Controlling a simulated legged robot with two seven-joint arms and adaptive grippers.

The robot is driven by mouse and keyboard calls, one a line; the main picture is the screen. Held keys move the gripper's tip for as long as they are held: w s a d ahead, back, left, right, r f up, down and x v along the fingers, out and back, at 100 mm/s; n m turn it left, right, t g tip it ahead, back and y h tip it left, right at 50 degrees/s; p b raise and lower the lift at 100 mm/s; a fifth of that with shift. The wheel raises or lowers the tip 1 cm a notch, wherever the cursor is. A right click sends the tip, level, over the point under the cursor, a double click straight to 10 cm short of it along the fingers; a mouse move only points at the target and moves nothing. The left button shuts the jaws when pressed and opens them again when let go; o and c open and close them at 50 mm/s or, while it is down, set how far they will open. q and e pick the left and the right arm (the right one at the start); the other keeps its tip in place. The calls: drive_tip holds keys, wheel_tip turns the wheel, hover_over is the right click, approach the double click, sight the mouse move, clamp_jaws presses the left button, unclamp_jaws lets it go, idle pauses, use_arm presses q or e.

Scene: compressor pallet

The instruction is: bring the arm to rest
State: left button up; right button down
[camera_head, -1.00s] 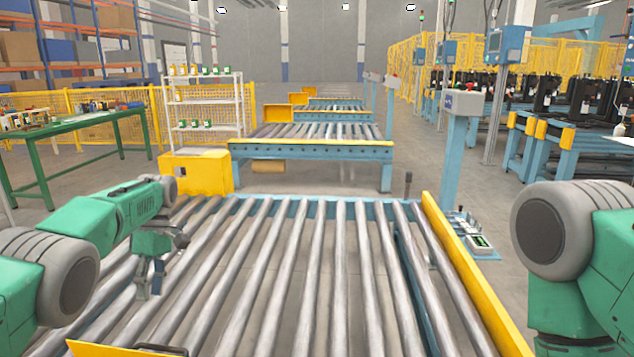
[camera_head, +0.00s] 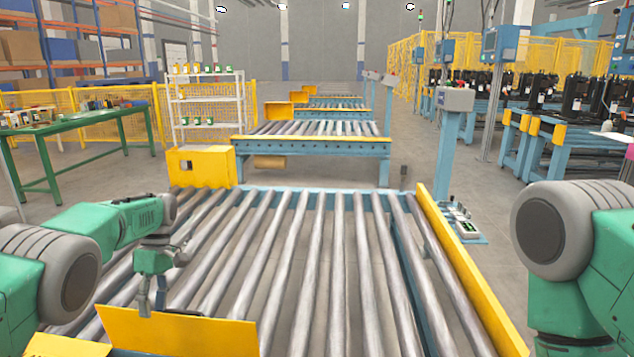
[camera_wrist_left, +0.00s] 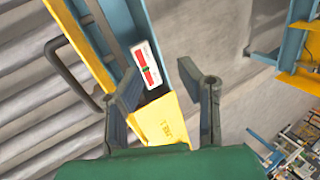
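My left gripper (camera_head: 152,300) hangs from the green left arm (camera_head: 115,222) above the left part of the roller conveyor. In the left wrist view its two fingers (camera_wrist_left: 166,82) stand apart with nothing held between them. Below them are a yellow plate (camera_wrist_left: 165,122) and a blue rail bearing a white and red label (camera_wrist_left: 147,65). Of my right arm (camera_head: 575,260) only green and grey links show at the right edge; its gripper is out of view.
The roller conveyor (camera_head: 290,250) fills the foreground, with a yellow side rail (camera_head: 465,265) at right and a yellow panel (camera_head: 180,332) near the gripper. A green table (camera_head: 80,124) stands at left. Open floor (camera_head: 410,165) lies behind the conveyor's right side.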

use_arm(q)
drive_tip(key=s+d+f+m+t+b, duration=0.1)
drive_tip(key=s+f+m, duration=0.3)
drive_tip(key=s+f, duration=0.6)
drive_tip(key=s+d+f+m+t+b, duration=0.15)
drive_tip(key=s+f+m, duration=0.4)
drive_tip(key=f, duration=0.85)
drive_tip(key=s+d+r+m+t, duration=0.1)
drive_tip(key=s+m, duration=0.1)
drive_tip(key=s, duration=0.6)
drive_tip(key=s+d+r+m+t, duration=0.1)
drive_tip(key=s+d+m, duration=0.1)
drive_tip(key=s, duration=0.7)
drive_tip(key=s+d+r+m+t+b, duration=0.1)
drive_tip(key=s+d+r+m, duration=0.1)
drive_tip(key=s, duration=0.6)
drive_tip(key=shift+s+d+m, duration=0.15)
drive_tip(key=shift+s+m, duration=0.25)
drive_tip(key=shift+m, duration=0.25)
drive_tip(key=shift+r, duration=0.1)
